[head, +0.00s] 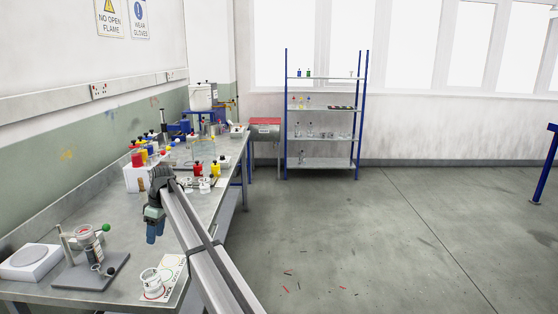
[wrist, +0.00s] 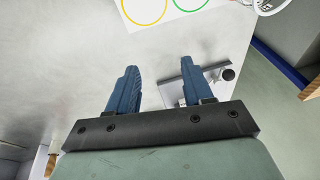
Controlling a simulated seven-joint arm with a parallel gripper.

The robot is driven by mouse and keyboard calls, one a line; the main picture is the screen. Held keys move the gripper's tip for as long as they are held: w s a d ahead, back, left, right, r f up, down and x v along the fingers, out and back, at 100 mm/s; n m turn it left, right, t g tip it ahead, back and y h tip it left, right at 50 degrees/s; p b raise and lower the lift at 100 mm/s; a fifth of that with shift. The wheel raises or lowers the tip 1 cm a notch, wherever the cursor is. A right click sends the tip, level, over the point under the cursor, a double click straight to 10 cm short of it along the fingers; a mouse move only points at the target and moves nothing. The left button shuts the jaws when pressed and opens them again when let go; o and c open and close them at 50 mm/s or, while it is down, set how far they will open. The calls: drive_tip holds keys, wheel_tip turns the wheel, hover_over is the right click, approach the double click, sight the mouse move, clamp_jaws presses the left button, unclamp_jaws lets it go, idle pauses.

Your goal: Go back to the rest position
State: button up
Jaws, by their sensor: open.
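My gripper (head: 154,232) hangs over the front part of the grey workbench (head: 205,210), with its blue fingers pointing down. In the wrist view my gripper (wrist: 154,85) has its two blue fingers spread apart with nothing between them. Bare bench top shows beyond the fingertips. A white card with a yellow ring and a green ring (wrist: 165,12) lies ahead of the fingers. A metal piece with a black knob (wrist: 228,74) shows beside the right finger.
A stand with a green knob (head: 90,255) and a white scale-like box (head: 32,260) are at the bench's near left. A white cup (head: 152,282) stands on a marked card near the front. Bottles and a glass tank (head: 203,150) crowd farther back. A blue-framed shelf (head: 325,117) stands beyond; the floor is mostly open.

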drive_tip(key=w+d+f+m+t+y, duration=0.1)
drive_tip(key=w+d+f, duration=0.35)
drive_tip(key=d, duration=0.45)
drive_tip(key=w+d+f+m+t+y, duration=0.1)
drive_tip(key=w+d+f+y, duration=0.1)
drive_tip(key=w+d+f, duration=0.5)
drive_tip(key=s+d+f+m+g+h, duration=0.15)
drive_tip(key=s+d+f+m, duration=0.25)
drive_tip(key=s+d+f, duration=1.05)
drive_tip(key=s+d+f+m+g+h, duration=0.15)
drive_tip(key=s+d+f+m, duration=0.25)
drive_tip(key=s+d+f, duration=1.05)
drive_tip(key=s+d+f+m+g+h, duration=0.1)
drive_tip(key=s+d+f, duration=0.3)
drive_tip(key=s, duration=0.8)
drive_tip(key=s+d+f+m+g, duration=0.1)
drive_tip(key=s+d+f+m, duration=0.2)
drive_tip(key=s, duration=1)
drive_tip(key=s+d+f+m+g+h, duration=0.1)
drive_tip(key=s+d+f, duration=0.5)
drive_tip(key=s, duration=0.7)
drive_tip(key=shift+d+m+g+h, duration=0.3)
drive_tip(key=shift+d+m+g, duration=0.3)
drive_tip(key=shift+d+m, duration=0.55)
